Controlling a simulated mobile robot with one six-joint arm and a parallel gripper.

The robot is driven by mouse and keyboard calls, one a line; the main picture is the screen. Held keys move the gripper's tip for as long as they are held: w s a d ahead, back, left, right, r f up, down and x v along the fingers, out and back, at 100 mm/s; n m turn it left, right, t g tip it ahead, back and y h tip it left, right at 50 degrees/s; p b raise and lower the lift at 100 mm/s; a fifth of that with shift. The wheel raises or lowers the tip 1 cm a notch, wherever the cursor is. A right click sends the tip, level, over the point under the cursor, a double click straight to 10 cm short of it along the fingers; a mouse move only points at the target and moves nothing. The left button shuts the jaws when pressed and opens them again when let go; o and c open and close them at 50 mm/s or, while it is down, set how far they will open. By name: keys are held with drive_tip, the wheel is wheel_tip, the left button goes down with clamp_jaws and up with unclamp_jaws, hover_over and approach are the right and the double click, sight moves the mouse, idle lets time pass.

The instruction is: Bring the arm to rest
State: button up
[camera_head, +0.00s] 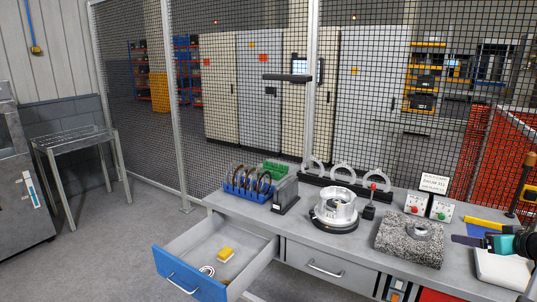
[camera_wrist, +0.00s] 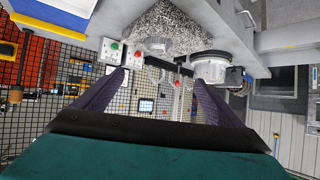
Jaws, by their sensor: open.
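My gripper (camera_head: 457,239) is at the right of the head view, above the right end of the workbench (camera_head: 375,218). It has a teal body and dark purple fingers that point left. In the wrist view my gripper (camera_wrist: 158,78) shows its two fingers spread apart with nothing between them. The fingers are over or near the speckled stone block (camera_head: 395,245), with a small metal part (camera_head: 422,231) on it. I cannot tell the exact height above the bench.
A blue-fronted drawer (camera_head: 190,273) stands open at the left, with a yellow item (camera_head: 225,253) inside. A metal housing (camera_head: 337,207), a blue rack (camera_head: 248,184) of rings and control boxes (camera_head: 416,204) stand on the bench. Mesh fencing (camera_head: 250,100) rises behind. The floor at left is clear.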

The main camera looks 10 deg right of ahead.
drive_tip(key=w+a+f+g+y, duration=0.25)
drive_tip(key=w+a+f, duration=0.25)
drive_tip(key=a+f, duration=0.6)
drive_tip(key=w+a+f+g+y, duration=0.1)
drive_tip(key=w+a+f+g, duration=0.2)
drive_tip(key=w+a+f, duration=0.55)
drive_tip(key=s+a+f+g, duration=0.25)
drive_tip(key=a+f, duration=0.35)
drive_tip(key=a, duration=0.4)
drive_tip(key=s+a+f+g+h, duration=0.1)
drive_tip(key=s+a+f, duration=0.3)
drive_tip(key=a, duration=0.5)
drive_tip(key=s+a+f+g, duration=0.1)
drive_tip(key=a+f+g, duration=0.1)
drive_tip(key=a+f, duration=0.65)
drive_tip(key=s+a+f+n+g+h, duration=0.15)
drive_tip(key=s+a+f, duration=0.3)
drive_tip(key=a, duration=0.45)
drive_tip(key=s+f+g+b, duration=0.5)
drive_tip(key=s+f+b, duration=0.5)
drive_tip(key=s+f, duration=1.5)
drive_tip(key=shift+s+d+f, duration=0.35)
drive_tip(key=shift+s+f, duration=0.05)
drive_tip(key=shift+f, duration=0.55)
drive_tip(key=shift+m, duration=0.25)
